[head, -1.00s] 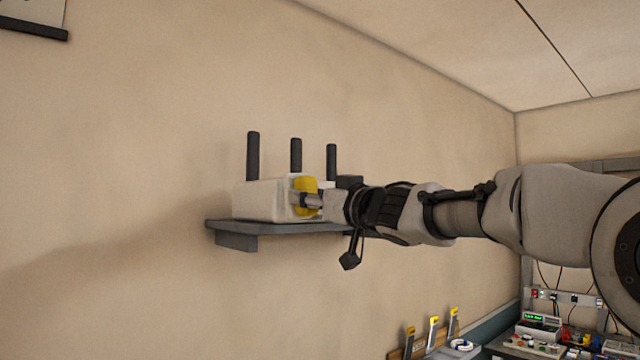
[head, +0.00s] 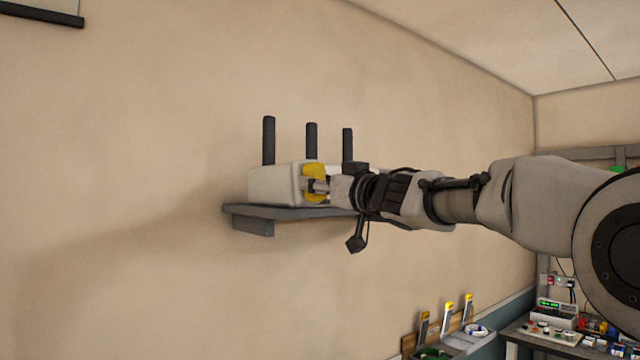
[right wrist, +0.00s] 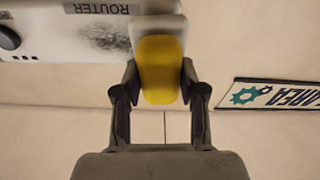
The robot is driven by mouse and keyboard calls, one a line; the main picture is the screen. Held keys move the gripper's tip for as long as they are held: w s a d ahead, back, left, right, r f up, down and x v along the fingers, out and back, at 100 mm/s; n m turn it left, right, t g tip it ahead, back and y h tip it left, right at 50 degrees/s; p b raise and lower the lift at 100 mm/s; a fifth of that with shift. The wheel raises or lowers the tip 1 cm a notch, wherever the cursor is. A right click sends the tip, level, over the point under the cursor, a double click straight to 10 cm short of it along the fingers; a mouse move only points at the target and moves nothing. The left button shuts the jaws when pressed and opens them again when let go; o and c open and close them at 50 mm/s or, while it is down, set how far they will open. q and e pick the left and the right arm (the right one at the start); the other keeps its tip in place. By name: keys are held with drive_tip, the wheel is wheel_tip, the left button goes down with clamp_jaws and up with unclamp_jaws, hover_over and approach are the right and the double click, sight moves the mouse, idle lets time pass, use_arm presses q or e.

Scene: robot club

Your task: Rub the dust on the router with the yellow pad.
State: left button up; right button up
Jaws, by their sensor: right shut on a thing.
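The white router (head: 272,184) stands on a grey wall shelf, with three dark upright antennas. In the right wrist view its face (right wrist: 60,38) bears a ROUTER label and a dark patch of dust (right wrist: 105,38). My right gripper (head: 321,186) is shut on the yellow pad (head: 312,170). In the right wrist view the pad (right wrist: 160,68) sits between both fingers, just right of the dust and overlapping the router's edge of view. I cannot tell whether the pad touches the router. My left gripper is out of view.
The grey shelf (head: 252,225) juts from the beige wall under the router. A sign with a gear (right wrist: 268,95) shows in the right wrist view. A cluttered workbench (head: 535,345) and a tool rack (head: 445,325) stand lower right.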

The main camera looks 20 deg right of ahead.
drive_tip(key=shift+w+a, duration=0.25)
drive_tip(key=shift+w, duration=0.4)
drive_tip(key=shift+d, duration=0.15)
